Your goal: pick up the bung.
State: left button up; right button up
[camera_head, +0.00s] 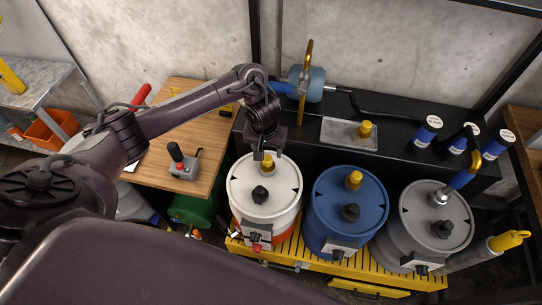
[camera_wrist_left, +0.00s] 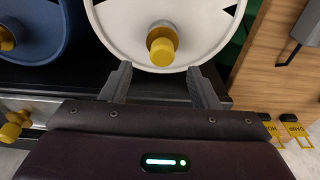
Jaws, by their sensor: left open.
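Three yellow bungs show. One bung (camera_head: 267,163) sits in the top of the white drum (camera_head: 255,205), and it also shows in the left wrist view (camera_wrist_left: 161,48). Another bung (camera_head: 354,179) sits in the blue drum (camera_head: 345,220). A third bung (camera_head: 365,128) stands on a metal tray (camera_head: 340,138). My left gripper (camera_head: 266,153) is just above the white drum's bung, pointing down. In the left wrist view my left gripper (camera_wrist_left: 159,84) is open and empty, its fingers apart on either side of the line to that bung. My right gripper is not in view.
A grey drum (camera_head: 408,225) with a pump fitting stands at the right. Several blue cylinders (camera_head: 425,131) stand on the black bench. A wooden table (camera_head: 205,125) with a joystick box (camera_head: 182,165) is at the left. A black cap (camera_head: 260,194) sits on the white drum's lid.

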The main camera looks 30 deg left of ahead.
aim_at(267, 158)
pick_arm(q)
jog(key=shift+a, duration=0.3)
jog(key=shift+s+f, duration=0.15)
jog(key=shift+f, duration=0.2)
jog(key=f, duration=0.3)
jog(key=shift+w+d, duration=0.1)
jog(key=shift+w, duration=0.1)
jog(key=shift+w+f, duration=0.15)
jog(key=shift+f, duration=0.5)
jog(key=shift+w+f, duration=0.15)
jog(key=shift+f, duration=0.8)
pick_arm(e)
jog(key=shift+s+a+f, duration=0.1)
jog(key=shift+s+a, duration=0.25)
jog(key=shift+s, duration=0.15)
pick_arm(q)
jog(key=shift+w, duration=0.1)
jog(key=c, duration=1.1)
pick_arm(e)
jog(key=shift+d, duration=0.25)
